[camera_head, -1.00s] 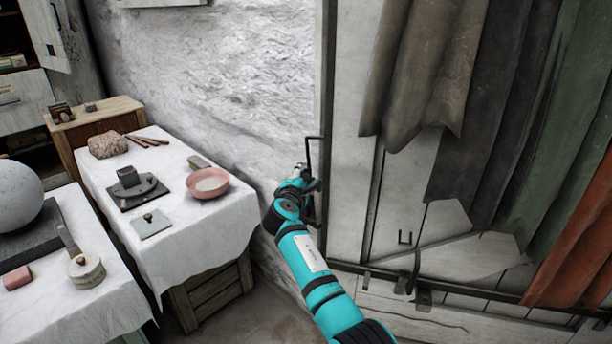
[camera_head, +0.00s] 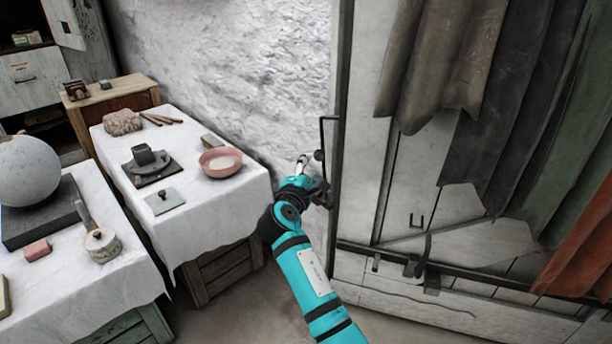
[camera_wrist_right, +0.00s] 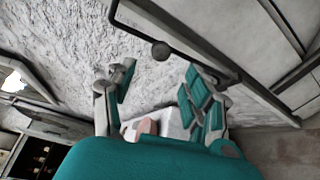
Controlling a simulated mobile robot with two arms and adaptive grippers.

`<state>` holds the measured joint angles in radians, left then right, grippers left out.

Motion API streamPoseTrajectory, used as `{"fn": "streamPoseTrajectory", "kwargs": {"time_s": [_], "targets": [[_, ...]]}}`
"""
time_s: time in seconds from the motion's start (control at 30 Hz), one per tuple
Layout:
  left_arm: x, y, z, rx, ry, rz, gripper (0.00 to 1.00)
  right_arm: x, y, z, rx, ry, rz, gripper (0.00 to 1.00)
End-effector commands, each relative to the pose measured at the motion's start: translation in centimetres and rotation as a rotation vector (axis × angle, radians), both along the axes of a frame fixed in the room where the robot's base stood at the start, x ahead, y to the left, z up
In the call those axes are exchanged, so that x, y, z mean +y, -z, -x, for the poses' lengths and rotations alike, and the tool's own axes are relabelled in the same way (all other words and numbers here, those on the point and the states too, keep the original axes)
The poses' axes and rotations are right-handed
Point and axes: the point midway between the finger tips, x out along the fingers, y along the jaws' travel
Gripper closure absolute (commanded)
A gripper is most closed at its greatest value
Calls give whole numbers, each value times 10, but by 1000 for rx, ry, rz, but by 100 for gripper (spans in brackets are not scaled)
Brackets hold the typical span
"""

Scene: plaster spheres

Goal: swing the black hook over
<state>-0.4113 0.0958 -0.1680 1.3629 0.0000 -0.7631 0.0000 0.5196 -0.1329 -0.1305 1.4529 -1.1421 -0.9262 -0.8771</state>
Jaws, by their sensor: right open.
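A black hook (camera_head: 322,133), a thin bent rod with a round dark knob, stands upright at the left edge of the pale wooden door. Its bent top end points right, to the door edge. It also shows large in the right wrist view (camera_wrist_right: 200,62). My right gripper (camera_head: 312,170) is open and empty at the knob. In the right wrist view, the knob lies just beyond and between the spread fingertips of this gripper (camera_wrist_right: 158,76). I cannot tell whether they touch it. My left gripper is not in view.
A second dark curved hook (camera_head: 424,252) sits lower on the door's rail, below a small staple (camera_head: 416,220). Cloths (camera_head: 440,70) hang over the door. A white-covered table (camera_head: 225,205) with a pink bowl (camera_head: 220,162) stands left of my arm.

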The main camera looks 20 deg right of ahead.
Motion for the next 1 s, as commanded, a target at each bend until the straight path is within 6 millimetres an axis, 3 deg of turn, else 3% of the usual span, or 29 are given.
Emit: {"fn": "streamPoseTrajectory", "kwargs": {"time_s": [0.23,0.77,0.87,0.97,1.0], "targets": [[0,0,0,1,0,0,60,14,-2,19,-1,0,1,48],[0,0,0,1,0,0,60,15,3,21,6,-3,-7,48],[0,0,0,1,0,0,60,16,31,24,31,-16,-55,48],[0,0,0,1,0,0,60,18,87,36,82,-38,-161,48],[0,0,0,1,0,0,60,19,115,44,106,-45,-216,48]]}}
